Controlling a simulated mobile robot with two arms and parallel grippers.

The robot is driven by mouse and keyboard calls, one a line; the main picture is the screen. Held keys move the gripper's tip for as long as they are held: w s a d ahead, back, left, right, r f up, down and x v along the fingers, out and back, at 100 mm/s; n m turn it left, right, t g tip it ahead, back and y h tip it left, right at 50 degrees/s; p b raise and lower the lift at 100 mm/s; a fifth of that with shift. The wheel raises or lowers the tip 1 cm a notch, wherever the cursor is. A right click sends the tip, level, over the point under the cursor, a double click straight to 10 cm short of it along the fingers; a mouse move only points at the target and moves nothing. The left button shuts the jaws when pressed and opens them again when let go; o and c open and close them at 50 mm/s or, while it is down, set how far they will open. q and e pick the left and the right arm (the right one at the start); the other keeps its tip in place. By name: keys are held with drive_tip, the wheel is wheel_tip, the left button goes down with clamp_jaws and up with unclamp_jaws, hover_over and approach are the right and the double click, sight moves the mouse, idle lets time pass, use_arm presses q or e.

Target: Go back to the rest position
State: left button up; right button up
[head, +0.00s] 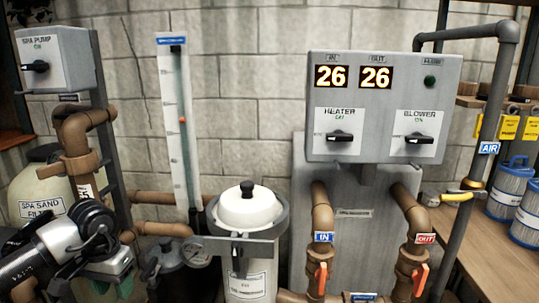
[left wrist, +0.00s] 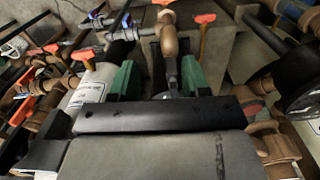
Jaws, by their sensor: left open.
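My left arm comes in at the lower left of the head view, in front of the spa sand filter (head: 45,208). My left gripper (left wrist: 158,78) shows in the left wrist view as two green fingers standing apart. It is open, and I see nothing held in it. Brown pipes and orange-handled valves lie beyond the fingers, but I cannot tell how far. My right gripper is in neither view.
A grey control box (head: 384,108) shows 26 and 26 above the heater and blower knobs. A white-lidded canister (head: 247,208) stands mid-front. Brown pipes with orange valve handles (head: 420,278) stand at right. Blue-topped cartridges (head: 511,185) sit on a wooden shelf.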

use_arm(q)
drive_tip(key=w+d+f+n+t+h+p, duration=0.2)
drive_tip(key=w+d+f+n+h, duration=0.1)
drive_tip(key=d+f+n+h, duration=1.2)
wheel_tip(320, 180, down, 12)
drive_tip(key=s+a+n+t+y, duration=0.15)
drive_tip(key=n+t+y, duration=0.5)
drive_tip(key=n, duration=1.85)
drive_tip(key=s+a+f+n+y+p, duration=0.1)
drive_tip(key=s+a+f+n+y, duration=0.2)
drive_tip(key=s+f+n, duration=0.55)
drive_tip(key=s+a+f+n+y, duration=0.3)
drive_tip(key=s+f+n, duration=0.4)
drive_tip(key=f+n, duration=0.25)
drive_tip(key=s+f+n+g, duration=0.2)
drive_tip(key=s+f+n, duration=0.1)
drive_tip(key=s, duration=0.7)
drive_tip(key=s+d+f+n+g+y, duration=0.1)
drive_tip(key=s+f+n+g, duration=0.2)
drive_tip(key=s, duration=0.8)
drive_tip(key=s+f+n+g+y, duration=0.1)
drive_tip(key=s+f+n, duration=0.4)
drive_tip(key=s, duration=0.5)
drive_tip(key=shift+s+d+n+g+p, duration=0.2)
drive_tip(key=shift+n+g+p, duration=0.15)
drive_tip(key=shift+n+g, duration=0.55)
